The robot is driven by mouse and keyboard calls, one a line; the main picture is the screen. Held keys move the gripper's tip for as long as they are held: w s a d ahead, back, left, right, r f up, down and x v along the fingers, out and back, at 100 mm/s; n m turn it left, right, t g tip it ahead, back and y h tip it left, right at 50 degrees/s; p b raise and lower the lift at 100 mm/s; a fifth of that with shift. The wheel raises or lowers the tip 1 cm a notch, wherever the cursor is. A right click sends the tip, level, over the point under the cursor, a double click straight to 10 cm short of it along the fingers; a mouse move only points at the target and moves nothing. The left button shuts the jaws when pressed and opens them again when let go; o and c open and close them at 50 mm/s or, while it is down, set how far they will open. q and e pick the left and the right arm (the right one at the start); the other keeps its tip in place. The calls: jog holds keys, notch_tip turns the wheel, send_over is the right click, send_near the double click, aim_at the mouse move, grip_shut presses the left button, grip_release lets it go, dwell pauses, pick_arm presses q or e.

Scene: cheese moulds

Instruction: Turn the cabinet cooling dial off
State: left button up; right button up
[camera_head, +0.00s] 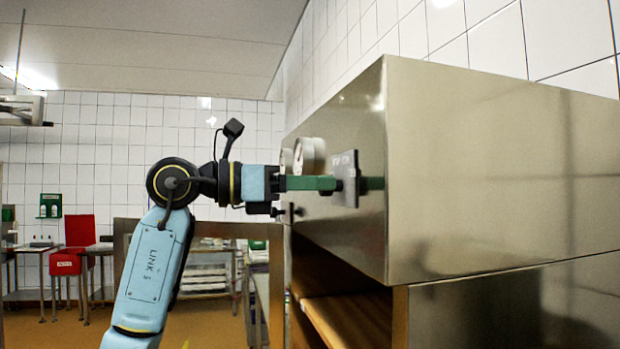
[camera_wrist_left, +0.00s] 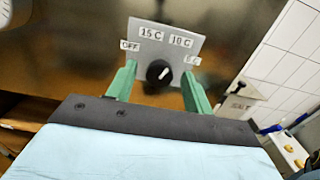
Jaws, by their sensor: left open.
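The cooling dial (camera_wrist_left: 158,73) is a black round knob on a grey plate (camera_wrist_left: 165,42) marked OFF, 15 C, 10 C and a partly hidden label on the right. Its white mark points to the upper right, on the 10 C side. The plate also shows edge-on in the head view (camera_head: 347,165), on the front of the steel cabinet (camera_head: 480,170). My left gripper (camera_head: 325,183) is open at the plate. In the left wrist view its green fingers (camera_wrist_left: 157,82) stand apart on both sides of the knob. I cannot tell whether they touch it. My right gripper is out of view.
Round gauges (camera_head: 306,156) stick out of the cabinet front beside my left gripper. Below the cabinet are wooden shelves (camera_head: 345,315). The floor at the left is partly open.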

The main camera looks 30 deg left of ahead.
pick_arm(q)
jog(key=c, duration=0.9)
jog(key=shift+c, duration=0.2)
jog(key=shift+w+a+f+n+p, duration=0.1)
jog(key=shift+n+p, duration=0.9)
jog(key=shift+n, duration=3.45)
jog(key=shift+w+f+n+p, duration=0.1)
jog(key=shift+n+p, duration=0.9)
jog(key=shift+n, duration=3.45)
